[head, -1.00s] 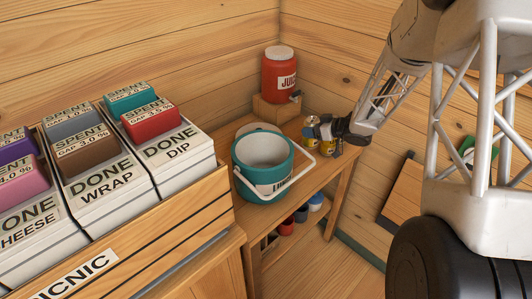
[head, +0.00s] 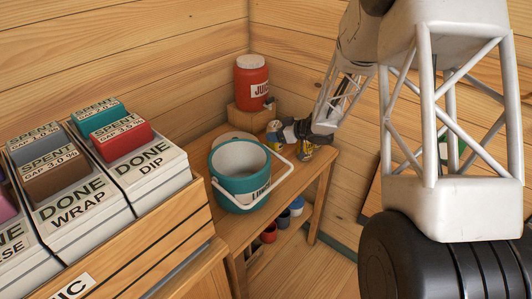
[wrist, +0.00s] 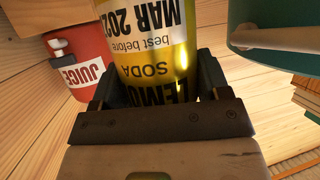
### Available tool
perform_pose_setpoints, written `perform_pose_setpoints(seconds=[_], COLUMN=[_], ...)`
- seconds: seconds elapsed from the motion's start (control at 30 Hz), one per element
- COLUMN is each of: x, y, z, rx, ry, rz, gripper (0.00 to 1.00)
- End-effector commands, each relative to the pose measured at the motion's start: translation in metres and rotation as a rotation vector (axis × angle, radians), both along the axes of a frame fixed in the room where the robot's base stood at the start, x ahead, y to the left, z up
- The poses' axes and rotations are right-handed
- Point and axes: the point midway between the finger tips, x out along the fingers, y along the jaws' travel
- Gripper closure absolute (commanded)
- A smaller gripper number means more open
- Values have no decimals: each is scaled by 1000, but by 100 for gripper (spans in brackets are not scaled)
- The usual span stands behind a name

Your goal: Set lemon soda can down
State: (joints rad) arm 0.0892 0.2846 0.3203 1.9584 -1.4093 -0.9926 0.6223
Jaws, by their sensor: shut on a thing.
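The lemon soda can (wrist: 150,50) is yellow with a white best-before label. It is between the fingers of my gripper (wrist: 155,90) in the wrist view, its lettering upside down in that picture. In the head view, my gripper (head: 287,131) is over the back right of the wooden table, shut on a can (head: 274,131) at its fingertips. Another yellow can (head: 305,151) is just below and right of the gripper. I cannot tell whether the held can touches the table, as its base is not clear.
A teal lunch bucket (head: 232,187) with a white handle stands on the table (head: 285,192) in front of the cans. A red juice dispenser (head: 252,80) stands on a wooden block (head: 243,118) behind. A picnic crate (head: 185,220) of labelled boxes is at left.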

Motion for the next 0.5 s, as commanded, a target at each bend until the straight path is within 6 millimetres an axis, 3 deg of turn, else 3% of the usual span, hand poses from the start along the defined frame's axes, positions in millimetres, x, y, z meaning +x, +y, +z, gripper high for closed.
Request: perform_pose_setpoints(seconds=[0.23, 0.5], x=[0, 0], y=[0, 0], z=[-34, -44], rx=[1, 2], ry=[2, -1], rz=[-1, -1], gripper=[66, 66])
